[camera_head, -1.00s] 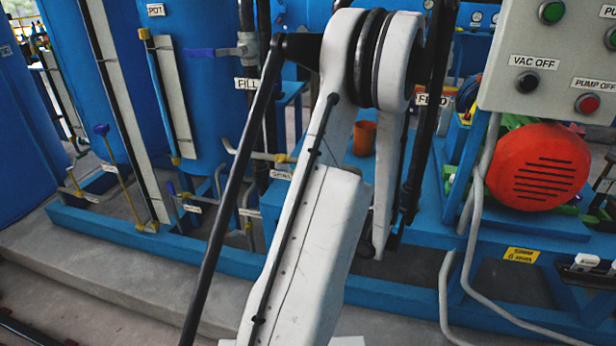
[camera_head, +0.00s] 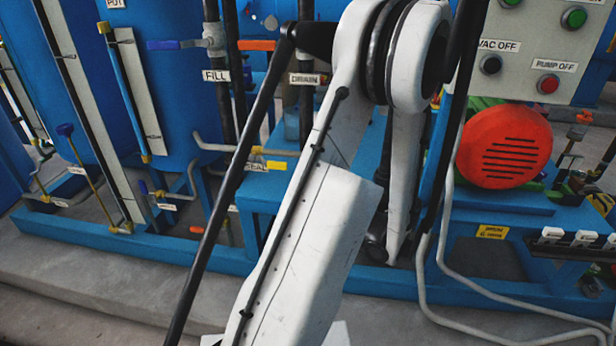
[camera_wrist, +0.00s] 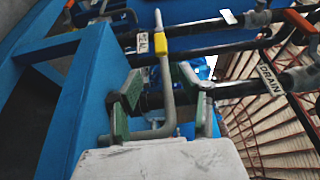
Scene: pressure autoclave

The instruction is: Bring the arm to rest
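My white arm (camera_head: 310,255) reaches up through the middle of the head view, with its elbow joint near the top edge. My gripper is hidden in the head view. In the wrist view my gripper (camera_wrist: 163,85) shows two green and black fingers, spread apart. A grey bent pipe (camera_wrist: 165,125) with a yellow grip (camera_wrist: 164,70) shows in the gap between the fingers. I cannot tell whether it touches them, and nothing is clearly clamped.
Blue vessels (camera_head: 175,80) and valve pipes with FILL and DRAIN labels stand at left and centre. A control panel (camera_head: 540,45) and red round motor cover (camera_head: 504,146) are at right. A blue frame (camera_wrist: 85,105) is close in the wrist view. Concrete floor (camera_head: 90,270) is clear in front.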

